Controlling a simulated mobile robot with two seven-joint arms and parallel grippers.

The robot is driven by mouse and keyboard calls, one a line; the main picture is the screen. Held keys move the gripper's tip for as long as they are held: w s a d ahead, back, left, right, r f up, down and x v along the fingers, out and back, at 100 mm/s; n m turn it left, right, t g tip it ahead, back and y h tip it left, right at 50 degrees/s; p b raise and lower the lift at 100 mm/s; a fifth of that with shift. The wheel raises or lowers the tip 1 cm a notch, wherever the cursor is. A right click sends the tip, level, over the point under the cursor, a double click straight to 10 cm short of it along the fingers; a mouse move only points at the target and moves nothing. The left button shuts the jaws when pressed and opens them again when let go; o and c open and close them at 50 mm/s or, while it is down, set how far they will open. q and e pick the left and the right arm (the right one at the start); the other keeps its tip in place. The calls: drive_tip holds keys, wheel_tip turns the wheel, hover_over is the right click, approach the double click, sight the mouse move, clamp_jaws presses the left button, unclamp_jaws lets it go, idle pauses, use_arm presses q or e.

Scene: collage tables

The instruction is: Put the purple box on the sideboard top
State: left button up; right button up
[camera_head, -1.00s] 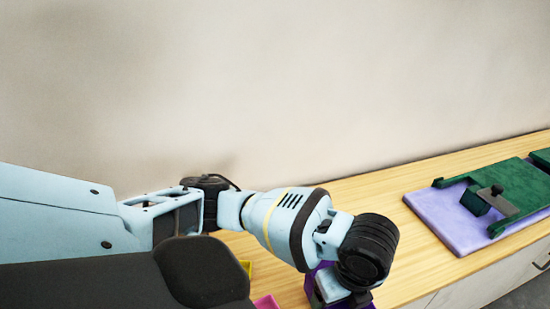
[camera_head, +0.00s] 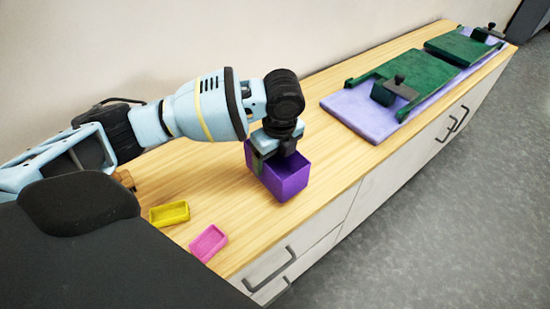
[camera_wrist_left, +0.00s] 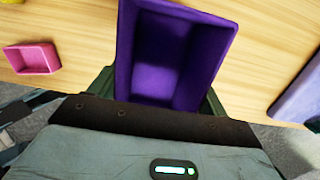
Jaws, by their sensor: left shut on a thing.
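The purple box (camera_head: 285,178) is an open-topped box at the middle of the wooden sideboard top (camera_head: 215,180), near its front edge. In the left wrist view the purple box (camera_wrist_left: 172,55) shows its empty inside, upright below the camera. My left gripper (camera_head: 277,150) reaches down from above and is shut on the box. In the left wrist view its green fingers stand at the box's near end. I cannot tell whether the box's underside touches the top, as its base meets the wood closely in the picture. My right gripper is not in view.
A yellow tray (camera_head: 169,213) and a pink tray (camera_head: 209,242) lie to the left of the box. A lavender mat (camera_head: 350,112) with green clamp-like frames (camera_head: 418,76) lies to the right. Bare wood surrounds the box; drawer handles (camera_head: 272,270) project from the front.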

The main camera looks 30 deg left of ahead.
sight(274, 164)
use_arm(q)
drive_tip(key=shift+w+a+f, duration=0.1)
drive_tip(key=shift+w+a, duration=0.35)
drive_tip(key=shift+w, duration=0.4)
drive_tip(key=shift+w+a, duration=0.3)
drive_tip(key=shift+w, duration=0.1)
wheel_tip(274, 164, down, 4)
drive_tip(key=shift+s+r+b, duration=0.1)
drive_tip(key=shift+r+b, duration=0.15)
drive_tip(key=shift+b, duration=0.25)
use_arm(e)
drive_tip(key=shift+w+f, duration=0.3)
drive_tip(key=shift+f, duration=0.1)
use_arm(q)
drive_tip(key=shift+f, duration=0.15)
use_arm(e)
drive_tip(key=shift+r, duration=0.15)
use_arm(q)
drive_tip(key=o, duration=1)
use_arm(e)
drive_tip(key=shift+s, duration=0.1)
